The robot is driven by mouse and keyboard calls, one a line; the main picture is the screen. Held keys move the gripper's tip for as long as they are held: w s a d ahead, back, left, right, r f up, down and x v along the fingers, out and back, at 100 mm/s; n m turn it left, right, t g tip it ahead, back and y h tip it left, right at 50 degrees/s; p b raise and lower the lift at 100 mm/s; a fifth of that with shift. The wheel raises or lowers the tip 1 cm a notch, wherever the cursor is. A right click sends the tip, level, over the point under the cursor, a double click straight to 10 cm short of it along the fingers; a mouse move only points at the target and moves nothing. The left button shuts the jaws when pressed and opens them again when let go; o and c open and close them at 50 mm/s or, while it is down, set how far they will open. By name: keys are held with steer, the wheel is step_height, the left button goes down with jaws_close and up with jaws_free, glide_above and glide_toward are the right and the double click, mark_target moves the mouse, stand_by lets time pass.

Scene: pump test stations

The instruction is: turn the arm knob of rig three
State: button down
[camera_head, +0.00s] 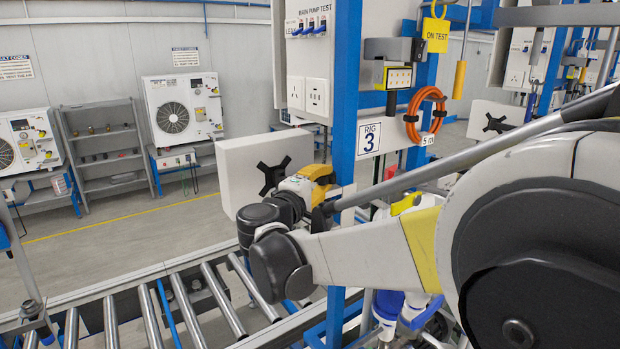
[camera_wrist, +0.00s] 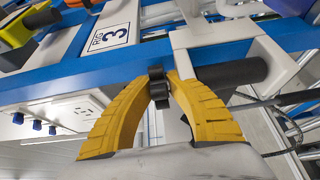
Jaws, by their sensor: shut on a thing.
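The arm knob (camera_wrist: 157,88) of rig three is a small black ribbed knob in the wrist view, in front of the blue post. My gripper (camera_wrist: 159,82) has its two curved yellow fingers closed on it from both sides, the tips at the post. In the head view my gripper (camera_head: 318,172) is at the blue post just below the RIG 3 sign (camera_head: 369,138), and the knob is hidden there. The sign also shows in the wrist view (camera_wrist: 110,38), left of the fingers. A thick black bar (camera_wrist: 232,74) lies right of the knob.
A white panel (camera_head: 240,165) with a black cross mount stands close left of my gripper. An orange coiled hose (camera_head: 412,112) hangs on the rig above my arm. A roller conveyor (camera_head: 180,300) runs below. Grey shelves (camera_head: 105,150) stand farther back, beyond open floor.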

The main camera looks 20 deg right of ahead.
steer(key=n+t+y, duration=0.3)
steer(key=t+y, duration=0.1)
steer(key=shift+s+d+n, duration=0.1)
steer(key=shift+n, duration=0.3)
steer(key=shift+n+t+y+p, duration=0.35)
steer(key=shift+n+t+y, duration=0.55)
steer(key=shift+y, duration=0.7)
steer(key=c, duration=1.3)
jaws_free()
steer(key=shift+c, duration=0.2)
steer(key=v, duration=1.2)
steer(key=shift+r, duration=0.1)
